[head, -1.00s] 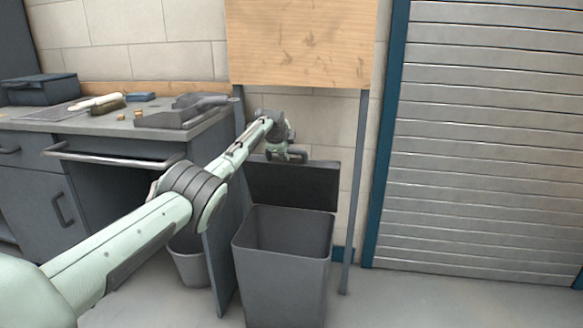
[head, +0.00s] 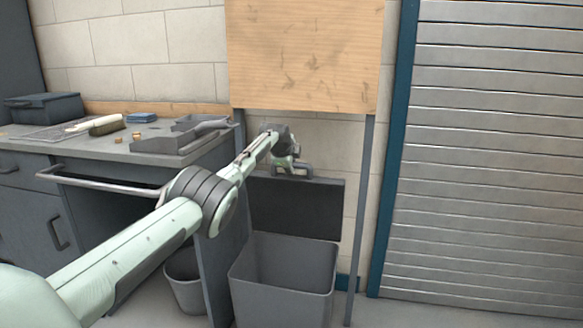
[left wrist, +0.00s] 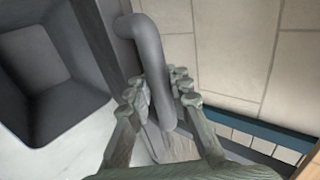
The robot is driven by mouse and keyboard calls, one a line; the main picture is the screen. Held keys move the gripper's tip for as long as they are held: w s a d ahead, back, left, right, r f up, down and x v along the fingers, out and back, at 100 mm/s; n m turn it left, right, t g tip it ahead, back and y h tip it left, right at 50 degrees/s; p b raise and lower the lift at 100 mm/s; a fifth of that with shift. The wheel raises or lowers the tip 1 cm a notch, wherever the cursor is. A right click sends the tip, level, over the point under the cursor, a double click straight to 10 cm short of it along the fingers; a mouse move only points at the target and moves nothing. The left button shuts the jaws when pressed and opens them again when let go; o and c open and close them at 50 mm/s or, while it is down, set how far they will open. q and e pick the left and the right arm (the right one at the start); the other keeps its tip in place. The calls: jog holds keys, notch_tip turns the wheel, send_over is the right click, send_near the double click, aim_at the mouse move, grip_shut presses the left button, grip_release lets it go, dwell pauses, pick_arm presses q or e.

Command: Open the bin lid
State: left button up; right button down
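The grey bin (head: 283,290) stands on the floor with its mouth open. Its dark lid (head: 297,210) stands upright behind the mouth, with a handle (head: 305,171) at its top edge. My left gripper (head: 290,166) is at that handle. In the left wrist view the grey handle bar (left wrist: 150,48) runs between the two fingers of my left gripper (left wrist: 158,88), which are closed in on both sides of it. The bin's open mouth (left wrist: 45,65) shows at the left there. My right gripper is not in view.
A workbench (head: 100,150) with a brush and trays stands at the left, with a small bucket (head: 186,280) beneath it. A wooden board (head: 302,55) on posts hangs above the lid. A roller shutter (head: 490,150) fills the right side.

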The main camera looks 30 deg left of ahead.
pick_arm(q)
jog(key=o, duration=0.4)
jog(key=shift+r, duration=0.4)
jog(key=shift+o, duration=0.2)
jog(key=shift+f, duration=0.2)
jog(key=v, duration=1.2)
